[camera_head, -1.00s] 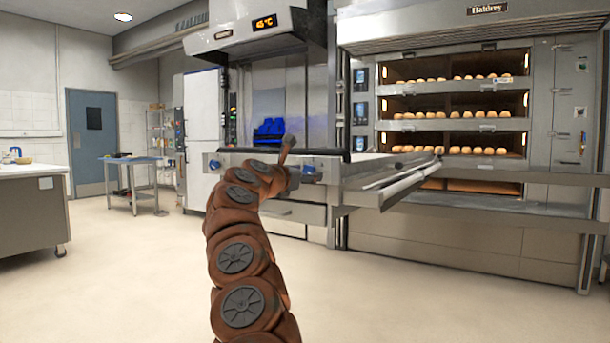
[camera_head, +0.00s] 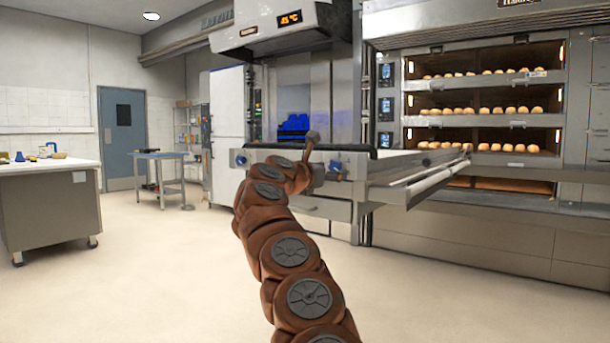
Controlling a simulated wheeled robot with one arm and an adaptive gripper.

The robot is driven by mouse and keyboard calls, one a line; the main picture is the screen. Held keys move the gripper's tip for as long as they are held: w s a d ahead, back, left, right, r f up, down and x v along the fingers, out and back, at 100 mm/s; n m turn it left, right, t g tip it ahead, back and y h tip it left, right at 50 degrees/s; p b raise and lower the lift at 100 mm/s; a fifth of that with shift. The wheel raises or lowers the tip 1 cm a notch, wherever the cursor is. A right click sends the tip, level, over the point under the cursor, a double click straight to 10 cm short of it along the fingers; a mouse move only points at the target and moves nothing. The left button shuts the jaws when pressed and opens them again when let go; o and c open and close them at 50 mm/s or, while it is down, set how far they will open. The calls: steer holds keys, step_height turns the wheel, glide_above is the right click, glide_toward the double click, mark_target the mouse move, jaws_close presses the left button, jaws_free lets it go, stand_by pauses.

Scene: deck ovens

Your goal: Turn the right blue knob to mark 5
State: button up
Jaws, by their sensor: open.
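The right blue knob (camera_head: 335,167) shows on the front of the grey metal unit, just right of the end of my arm. A left blue knob (camera_head: 241,160) shows on the same front, left of my arm. My gripper (camera_head: 311,138) is at the end of my brown segmented arm, close to the right knob and left of it in the picture. The gripper looks small and is partly hidden by the arm; it is open with nothing seen in it. I cannot tell whether it touches the knob. The marks around the knob are too small to read.
A deck oven (camera_head: 480,110) with several rows of bread rolls stands at the right. A long metal loader ledge (camera_head: 430,180) juts out from it. A worktable (camera_head: 45,205) stands at the left, and a small table (camera_head: 160,157) stands behind. The floor between is clear.

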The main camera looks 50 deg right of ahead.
steer(key=shift+a+r, duration=0.15)
steer(key=shift+a, duration=0.55)
steer(key=shift+w+a, duration=0.1)
steer(key=shift+a, duration=0.45)
steer(key=a, duration=0.8)
steer(key=shift+s+a, duration=0.15)
steer(key=shift+s, duration=0.1)
